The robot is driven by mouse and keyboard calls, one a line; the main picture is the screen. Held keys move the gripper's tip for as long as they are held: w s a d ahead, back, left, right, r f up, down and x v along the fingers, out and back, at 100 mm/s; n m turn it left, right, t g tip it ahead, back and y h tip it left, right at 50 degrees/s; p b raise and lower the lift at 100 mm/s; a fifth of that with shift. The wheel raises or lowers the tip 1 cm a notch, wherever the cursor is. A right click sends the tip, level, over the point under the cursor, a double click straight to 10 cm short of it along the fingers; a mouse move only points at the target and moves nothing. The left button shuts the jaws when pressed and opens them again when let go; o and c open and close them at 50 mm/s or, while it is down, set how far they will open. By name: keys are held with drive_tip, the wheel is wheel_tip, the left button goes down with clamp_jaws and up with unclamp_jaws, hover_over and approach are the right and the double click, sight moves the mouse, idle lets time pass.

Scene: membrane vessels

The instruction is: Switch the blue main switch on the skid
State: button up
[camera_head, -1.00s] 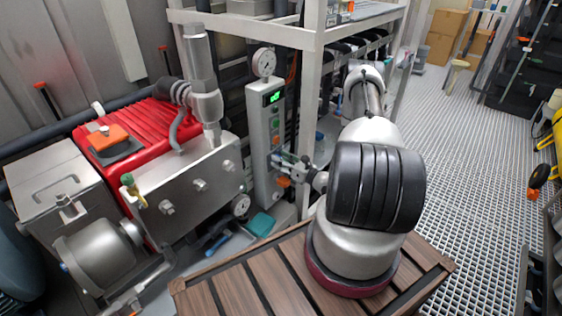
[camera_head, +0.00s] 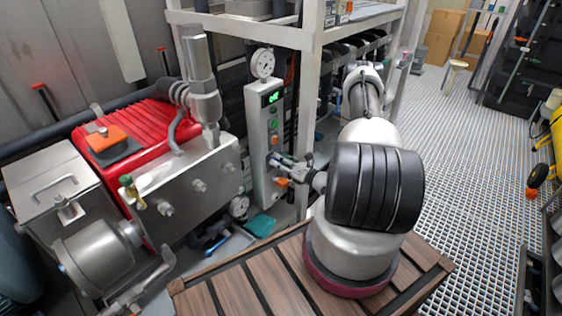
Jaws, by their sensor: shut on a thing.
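The control panel (camera_head: 257,135) is a tall narrow grey box on the skid, left of the white frame post. It carries a lit green display at the top with green and orange buttons below. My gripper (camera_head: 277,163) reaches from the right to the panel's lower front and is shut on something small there. No blue switch can be made out; the fingers cover that spot, and I take the held thing to be the main switch. An orange patch shows just below the fingers.
A red pump (camera_head: 135,122) with a metal block (camera_head: 190,185) stands left of the panel. A round gauge (camera_head: 262,63) sits above the panel. A white frame post (camera_head: 306,130) stands close to my arm. Open grating floor (camera_head: 465,180) lies to the right.

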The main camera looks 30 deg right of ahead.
drive_tip(key=o, duration=0.9)
drive_tip(key=shift+s+d, duration=0.1)
drive_tip(key=v, duration=1.2)
